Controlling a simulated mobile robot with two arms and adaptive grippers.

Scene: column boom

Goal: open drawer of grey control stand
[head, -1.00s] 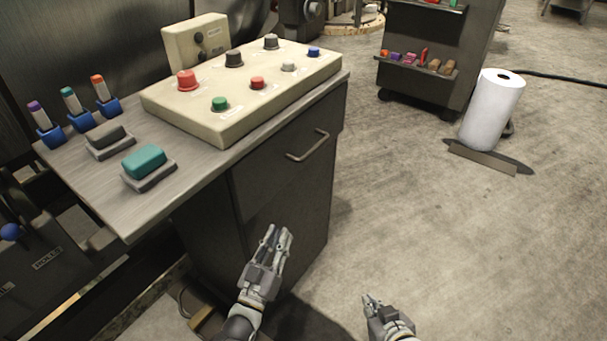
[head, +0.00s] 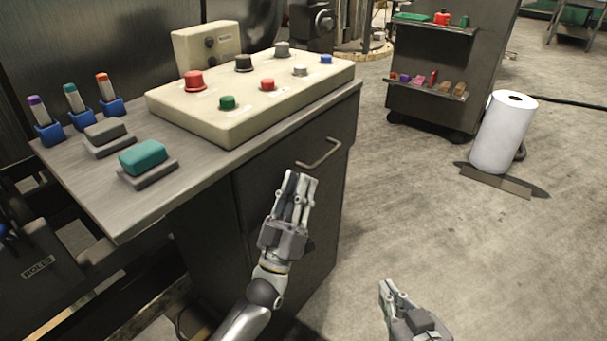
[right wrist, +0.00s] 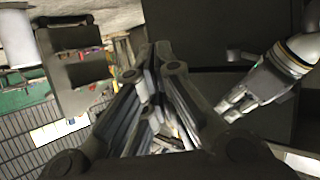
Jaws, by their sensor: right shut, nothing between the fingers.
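The grey control stand (head: 345,195) has a dark drawer front (head: 262,182) under its worktop, and the drawer looks shut. Its bar handle (head: 320,154) is on the drawer front, and what looks like the handle shows in the right wrist view (right wrist: 241,56). My left gripper (head: 300,178) is open and empty in front of the drawer, with its fingertips just below the handle and apparently not around it. It also shows in the right wrist view (right wrist: 227,106). My right gripper (head: 386,287) is shut and empty, low and to the right of the stand.
A cream button panel (head: 240,128), a teal block (head: 143,157) and several markers (head: 75,100) are on the worktop. A dark tool cart (head: 430,65) and a white paper roll (head: 502,135) stand at the back right.

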